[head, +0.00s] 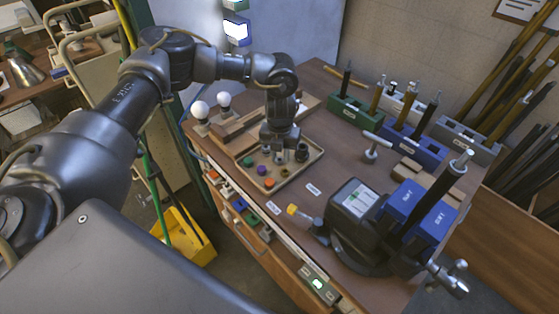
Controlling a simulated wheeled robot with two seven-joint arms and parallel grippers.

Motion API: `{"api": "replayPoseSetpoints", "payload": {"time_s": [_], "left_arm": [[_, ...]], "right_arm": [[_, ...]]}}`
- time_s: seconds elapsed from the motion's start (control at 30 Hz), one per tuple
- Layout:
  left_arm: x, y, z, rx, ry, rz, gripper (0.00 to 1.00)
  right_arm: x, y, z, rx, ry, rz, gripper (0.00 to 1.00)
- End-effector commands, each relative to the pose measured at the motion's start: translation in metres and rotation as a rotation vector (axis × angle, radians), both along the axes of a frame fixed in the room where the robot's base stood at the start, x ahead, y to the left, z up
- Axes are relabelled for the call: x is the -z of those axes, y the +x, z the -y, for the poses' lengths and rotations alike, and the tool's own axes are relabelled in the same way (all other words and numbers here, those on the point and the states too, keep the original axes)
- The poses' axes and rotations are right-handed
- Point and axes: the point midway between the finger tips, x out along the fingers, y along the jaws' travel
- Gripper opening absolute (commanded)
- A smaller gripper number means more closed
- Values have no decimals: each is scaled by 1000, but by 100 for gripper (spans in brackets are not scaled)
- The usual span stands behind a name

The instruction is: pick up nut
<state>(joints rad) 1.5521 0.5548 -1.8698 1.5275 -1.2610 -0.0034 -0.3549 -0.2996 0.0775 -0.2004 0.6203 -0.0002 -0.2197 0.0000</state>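A shallow beige tray (298,173) on the workbench holds several small nuts. A green nut (248,161), a purple nut (262,170) and an orange nut (269,183) lie in its left and front part. A dark round piece (302,153) is at its right side. My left gripper (280,156) points down over the middle of the tray, close to the dark piece and right of the purple nut. Its fingers are small and partly merge with the tray contents, so their opening and anything between them are unclear. My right gripper is not in view.
Two white bulbs (200,109) stand behind the tray on the left. Green (352,111), white, blue (412,146) and grey holders with rods line the back. A black device (357,213) and blue boxes (416,207) stand to the right. A yellow bin (184,238) is on the floor.

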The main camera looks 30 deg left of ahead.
Motion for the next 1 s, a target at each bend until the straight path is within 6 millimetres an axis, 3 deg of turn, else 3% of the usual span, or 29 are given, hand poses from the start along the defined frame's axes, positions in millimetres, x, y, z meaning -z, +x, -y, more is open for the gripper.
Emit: {"api": "replayPoseSetpoints", "payload": {"time_s": [0.1, 0.53, 0.67, 1.0], "left_arm": [[0, 0, 0, 0, 0, 0, 2], [-12, 1, 0, 0, -2, 0, 2], [-30, 1, 0, 0, -1, 2, 2], [-95, -48, 39, 10, 1, 3, 2]], "right_arm": [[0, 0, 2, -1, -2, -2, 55], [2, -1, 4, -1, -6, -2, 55], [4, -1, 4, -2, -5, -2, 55], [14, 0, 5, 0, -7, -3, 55]]}}
